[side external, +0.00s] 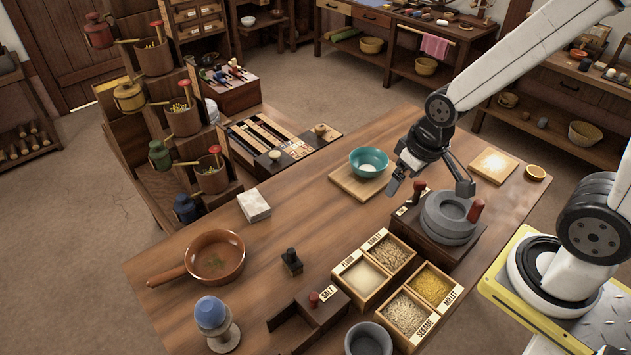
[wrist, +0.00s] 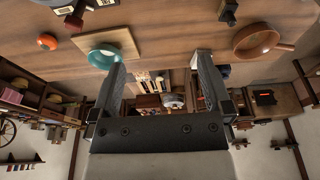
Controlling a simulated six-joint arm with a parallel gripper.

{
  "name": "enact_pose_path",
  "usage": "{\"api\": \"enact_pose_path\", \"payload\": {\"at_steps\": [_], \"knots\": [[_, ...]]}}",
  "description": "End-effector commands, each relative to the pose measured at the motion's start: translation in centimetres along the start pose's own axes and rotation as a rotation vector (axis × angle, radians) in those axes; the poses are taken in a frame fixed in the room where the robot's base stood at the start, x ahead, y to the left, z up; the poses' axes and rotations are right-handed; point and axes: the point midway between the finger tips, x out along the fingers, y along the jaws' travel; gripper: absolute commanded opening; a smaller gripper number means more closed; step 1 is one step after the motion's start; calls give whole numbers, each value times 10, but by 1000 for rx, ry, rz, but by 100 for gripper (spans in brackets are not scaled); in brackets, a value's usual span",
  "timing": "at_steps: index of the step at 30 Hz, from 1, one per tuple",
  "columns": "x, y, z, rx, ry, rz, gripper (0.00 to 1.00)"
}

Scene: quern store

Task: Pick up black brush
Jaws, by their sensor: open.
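A small black block with an upright knob handle, which looks like the black brush (side external: 291,262), stands on the wooden table between the brown pan and the salt box. It also shows at the top edge of the wrist view (wrist: 228,13), partly cut off. My gripper (side external: 430,184) is open and empty above the table, near the quern and the teal bowl, well to the right of the brush. In the wrist view its two fingers (wrist: 158,62) are spread apart with nothing between them.
Near the brush are the brown pan (side external: 214,258), the salt box (side external: 318,312), the grain boxes (side external: 362,277) and a blue egg-shaped piece on a stand (side external: 212,315). The stone quern (side external: 448,218) and teal bowl (side external: 369,161) are by my gripper. Bare table lies left of the brush.

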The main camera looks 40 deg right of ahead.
Motion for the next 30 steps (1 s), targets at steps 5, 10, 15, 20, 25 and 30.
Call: {"api": "enact_pose_path", "payload": {"at_steps": [5,10,15,20,25,30], "knots": [[0,0,0,0,0,0,100],[0,0,0,0,0,0,100],[0,0,0,0,0,0,100],[2,0,-1,17,-12,-5,100],[11,-2,-3,87,-67,-24,100],[28,-9,-6,221,-166,-66,100]]}}
